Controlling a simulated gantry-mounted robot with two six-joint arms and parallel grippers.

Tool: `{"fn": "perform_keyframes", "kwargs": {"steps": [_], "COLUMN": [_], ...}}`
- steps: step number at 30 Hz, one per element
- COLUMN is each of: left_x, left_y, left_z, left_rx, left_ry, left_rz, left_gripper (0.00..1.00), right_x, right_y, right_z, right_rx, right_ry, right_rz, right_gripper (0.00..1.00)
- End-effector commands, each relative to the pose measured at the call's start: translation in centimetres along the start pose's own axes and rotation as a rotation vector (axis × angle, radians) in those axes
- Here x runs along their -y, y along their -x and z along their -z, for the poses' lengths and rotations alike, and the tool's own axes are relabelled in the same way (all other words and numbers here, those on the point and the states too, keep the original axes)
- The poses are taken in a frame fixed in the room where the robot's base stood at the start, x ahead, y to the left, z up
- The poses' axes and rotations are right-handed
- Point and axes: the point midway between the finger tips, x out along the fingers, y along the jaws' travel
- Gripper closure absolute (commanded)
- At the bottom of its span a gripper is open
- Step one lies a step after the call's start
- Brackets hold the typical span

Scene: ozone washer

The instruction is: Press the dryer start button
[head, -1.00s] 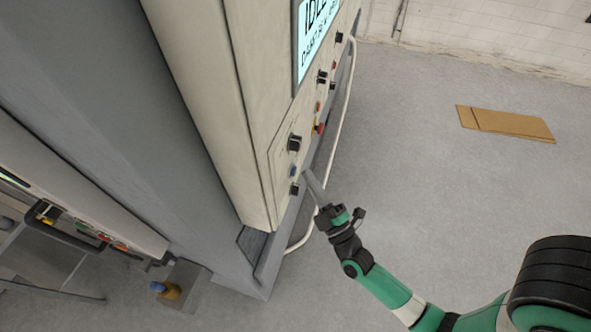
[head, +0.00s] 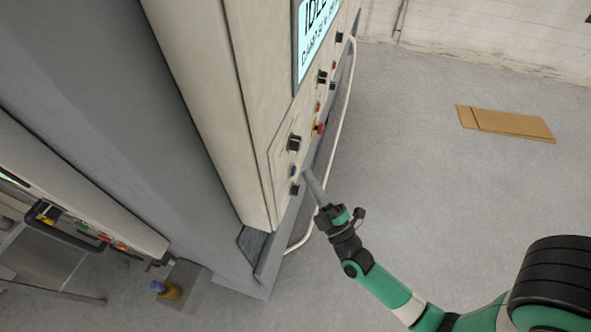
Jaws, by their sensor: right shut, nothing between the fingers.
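The machine's cream control panel (head: 262,150) stands left of centre, with a row of knobs and buttons along its right face. Near its lower end are a black knob (head: 294,143), a blue button (head: 293,171) and a lower black knob (head: 294,189). I cannot read any labels to tell which is the dryer start button. My right gripper (head: 306,170) is shut and empty. Its tip is just right of the blue button, and I cannot tell whether it touches the panel. My left gripper is not in view.
A lit display (head: 316,40) reading IDLE is at the panel's top. A red button (head: 319,128) sits above the gripper. A white rail (head: 345,100) runs along the panel's right side. Flat cardboard (head: 506,123) lies on the open grey floor at right.

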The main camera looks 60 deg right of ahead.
Motion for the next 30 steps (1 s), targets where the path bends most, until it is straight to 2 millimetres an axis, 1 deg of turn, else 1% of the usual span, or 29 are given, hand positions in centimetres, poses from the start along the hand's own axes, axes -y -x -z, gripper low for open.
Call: {"fn": "perform_keyframes", "kwargs": {"steps": [12, 21, 30], "left_x": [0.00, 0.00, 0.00], "left_y": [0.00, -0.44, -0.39], "left_z": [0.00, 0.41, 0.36], "left_rx": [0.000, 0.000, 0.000], "left_ry": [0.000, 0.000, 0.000], "left_rz": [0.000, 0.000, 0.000], "left_gripper": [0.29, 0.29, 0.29], "right_x": [0.00, 0.29, 0.43], "right_y": [0.00, -0.62, -0.60], "right_z": [0.00, 0.49, 0.45], "right_rx": [0.000, -0.001, 0.000], "right_ry": [0.000, 0.000, 0.000], "right_rz": [0.000, -0.001, 0.000], "right_gripper": [1.00, 1.00, 1.00]}}
